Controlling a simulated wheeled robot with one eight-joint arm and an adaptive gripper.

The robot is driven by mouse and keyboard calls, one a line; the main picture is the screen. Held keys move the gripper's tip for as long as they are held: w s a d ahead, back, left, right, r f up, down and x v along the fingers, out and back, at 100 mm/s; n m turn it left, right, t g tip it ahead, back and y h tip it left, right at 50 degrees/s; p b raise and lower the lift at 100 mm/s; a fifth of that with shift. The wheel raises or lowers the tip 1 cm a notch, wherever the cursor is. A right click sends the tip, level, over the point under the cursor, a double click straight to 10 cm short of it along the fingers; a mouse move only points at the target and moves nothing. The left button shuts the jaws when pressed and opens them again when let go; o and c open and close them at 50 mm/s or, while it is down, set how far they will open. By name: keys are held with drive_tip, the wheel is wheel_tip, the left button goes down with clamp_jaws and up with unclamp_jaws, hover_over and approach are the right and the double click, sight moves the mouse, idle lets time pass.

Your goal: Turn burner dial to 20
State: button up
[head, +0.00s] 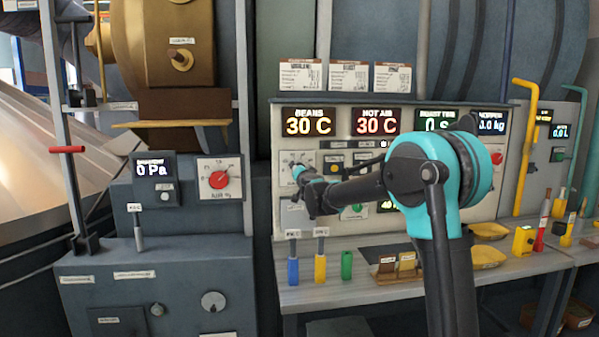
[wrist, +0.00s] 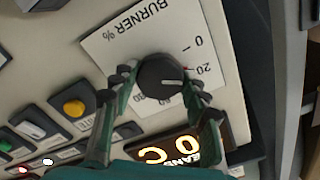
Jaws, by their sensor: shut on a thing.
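The burner dial (wrist: 160,76) is a round black knob on a white plate (wrist: 118,48) labelled "BURNER %", seen upside down in the wrist view. Its white pointer line points right and slightly down, close to the "20" mark; the exact reading is hard to tell. A small red mark shows on the scale between the 0 and the 20. My gripper (wrist: 156,98) is shut on the dial, one finger on each side of it. In the head view my gripper (head: 300,173) is at the panel's left plate, and it hides the dial there.
Displays above read beans 30 C (head: 308,121) and hot air 30 C (head: 376,121). A yellow button (wrist: 74,107) and other switches sit beside the dial plate. A red air dial (head: 219,179) is on the left cabinet. The shelf below holds blue, yellow and green items.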

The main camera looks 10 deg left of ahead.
drive_tip(key=o, duration=1.2)
drive_tip(key=shift+c, duration=0.2)
drive_tip(key=v, duration=1.2)
drive_tip(key=shift+s, duration=0.15)
